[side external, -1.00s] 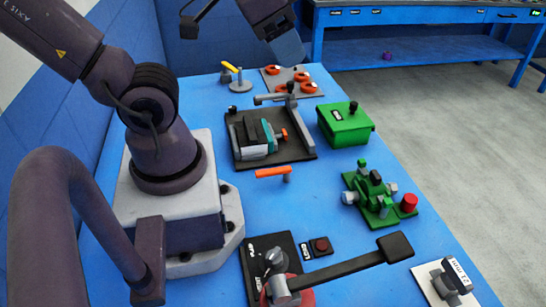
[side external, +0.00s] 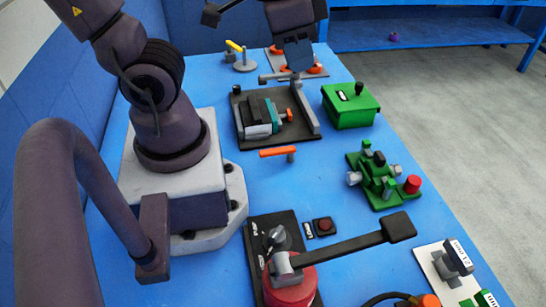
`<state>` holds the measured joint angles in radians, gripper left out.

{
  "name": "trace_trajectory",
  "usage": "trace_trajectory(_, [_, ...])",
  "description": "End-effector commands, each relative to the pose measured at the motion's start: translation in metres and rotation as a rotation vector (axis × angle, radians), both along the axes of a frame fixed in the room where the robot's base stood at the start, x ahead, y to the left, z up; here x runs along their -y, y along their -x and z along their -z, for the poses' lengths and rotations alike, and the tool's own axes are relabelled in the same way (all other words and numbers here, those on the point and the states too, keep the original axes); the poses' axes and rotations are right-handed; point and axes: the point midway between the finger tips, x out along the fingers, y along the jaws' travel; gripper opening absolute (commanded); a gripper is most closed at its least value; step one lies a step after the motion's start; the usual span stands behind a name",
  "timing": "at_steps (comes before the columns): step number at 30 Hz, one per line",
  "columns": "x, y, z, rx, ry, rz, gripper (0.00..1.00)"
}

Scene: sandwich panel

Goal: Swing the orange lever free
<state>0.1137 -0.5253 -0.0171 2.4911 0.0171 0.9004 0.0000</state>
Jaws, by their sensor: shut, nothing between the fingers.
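An orange lever (side external: 278,152) lies level on a short grey post on the blue table, just in front of the black fixture plate (side external: 250,143). A smaller orange handle (side external: 289,115) sits on the teal and black clamp (side external: 262,118) on that plate; I cannot tell which of the two the task means. My gripper (side external: 298,60) hangs at the top, in front of the orange rings and behind the clamp in the picture. It is shut and empty, apart from both orange parts. Its fingertips are small and hard to make out.
A green box (side external: 350,106) stands right of the black plate, with a green valve-like device (side external: 380,180) nearer. A long black-handled lever (side external: 345,240) crosses the front. Orange rings (side external: 316,69) and a yellow-handled post (side external: 243,58) are at the back. Blue table is bare around the orange lever.

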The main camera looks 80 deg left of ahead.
Motion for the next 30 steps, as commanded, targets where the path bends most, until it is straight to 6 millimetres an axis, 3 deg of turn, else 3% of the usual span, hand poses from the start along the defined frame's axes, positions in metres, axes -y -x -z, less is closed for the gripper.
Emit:
trace_trajectory(3, [0.011, -0.002, 0.03, -0.148, -0.069, 0.099, 0.0])
trace_trajectory(13, [0.025, 0.009, 0.105, -0.505, -0.324, 0.391, 0.0])
trace_trajectory(30, [0.017, 0.042, 0.216, -0.971, -0.848, 1.002, 0.0])
